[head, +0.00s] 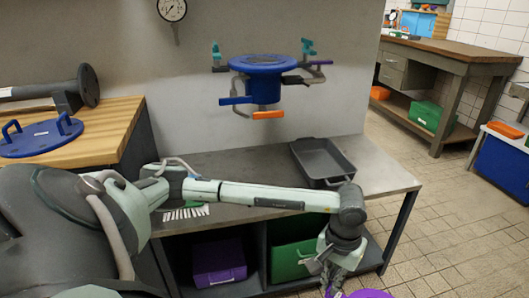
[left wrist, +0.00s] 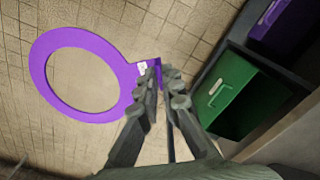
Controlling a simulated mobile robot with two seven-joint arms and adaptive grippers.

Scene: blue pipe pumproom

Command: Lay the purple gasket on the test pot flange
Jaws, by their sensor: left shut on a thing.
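The purple gasket (left wrist: 38,78) is a flat ring with a tab. My left gripper (left wrist: 155,75) is shut on the tab, and the ring hangs out over the tiled floor. In the head view the left gripper (head: 333,285) is low in front of the bench, and part of the gasket (head: 370,294) shows at the bottom edge. The test pot (head: 263,88) is blue and mounted on the wall above the bench; its round top flange (head: 262,63) looks bare, with clamp arms (head: 307,48) around it. The gasket is well below and apart from the flange. My right gripper is not in view.
A grey tray (head: 322,160) sits on the metal bench (head: 245,160), with a brush (head: 186,212) near its front left. Purple (head: 218,262) and green (head: 290,258) bins stand on the shelf below. A wooden counter (head: 110,125) holds a blue lid (head: 40,137).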

